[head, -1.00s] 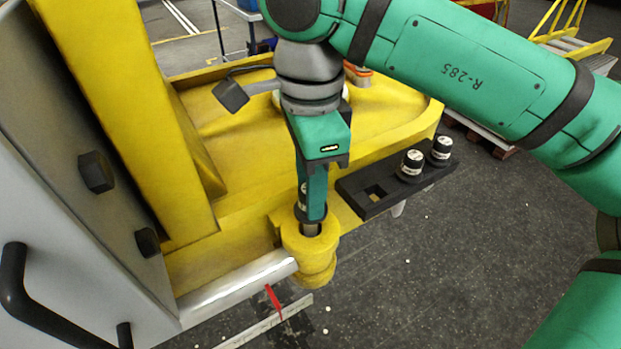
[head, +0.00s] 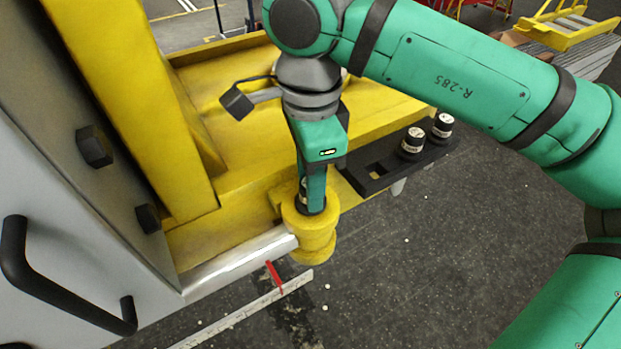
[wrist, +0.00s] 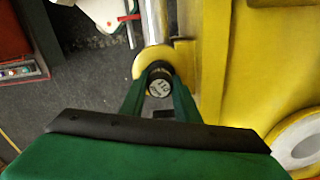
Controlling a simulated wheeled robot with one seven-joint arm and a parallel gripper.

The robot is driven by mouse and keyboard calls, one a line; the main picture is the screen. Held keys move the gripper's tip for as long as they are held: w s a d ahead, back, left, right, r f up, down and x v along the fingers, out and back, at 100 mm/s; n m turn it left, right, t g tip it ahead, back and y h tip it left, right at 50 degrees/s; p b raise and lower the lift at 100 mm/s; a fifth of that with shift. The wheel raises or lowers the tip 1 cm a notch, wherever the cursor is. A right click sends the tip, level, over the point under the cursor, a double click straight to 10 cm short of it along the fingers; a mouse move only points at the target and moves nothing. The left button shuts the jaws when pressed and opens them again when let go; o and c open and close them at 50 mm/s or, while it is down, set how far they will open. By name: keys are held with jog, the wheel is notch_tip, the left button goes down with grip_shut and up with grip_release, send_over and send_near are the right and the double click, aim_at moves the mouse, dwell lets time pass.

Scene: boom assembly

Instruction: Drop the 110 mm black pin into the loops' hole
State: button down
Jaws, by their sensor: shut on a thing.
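The yellow loops (head: 318,240) are stacked at the end of a silver bar, at the front edge of the yellow boom part. In the wrist view the loop's rim (wrist: 141,64) shows around the pin. My gripper (head: 311,207) is right above the top loop, pointing down. It is shut on the black pin (wrist: 158,86), whose round head with a white "110" label sits between the fingertips. The pin looks upright and its shank is hidden, seemingly inside the loops' hole. How deep it sits cannot be told exactly.
A black rack (head: 365,186) with an empty square hole juts out right of my gripper. A grey panel with a black handle (head: 20,265) stands at left.

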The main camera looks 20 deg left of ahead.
jog(key=c, duration=1.3)
grip_release()
jog(key=shift+r, duration=0.1)
notch_tip(320, 180, up, 11)
jog(key=shift+f, duration=0.15)
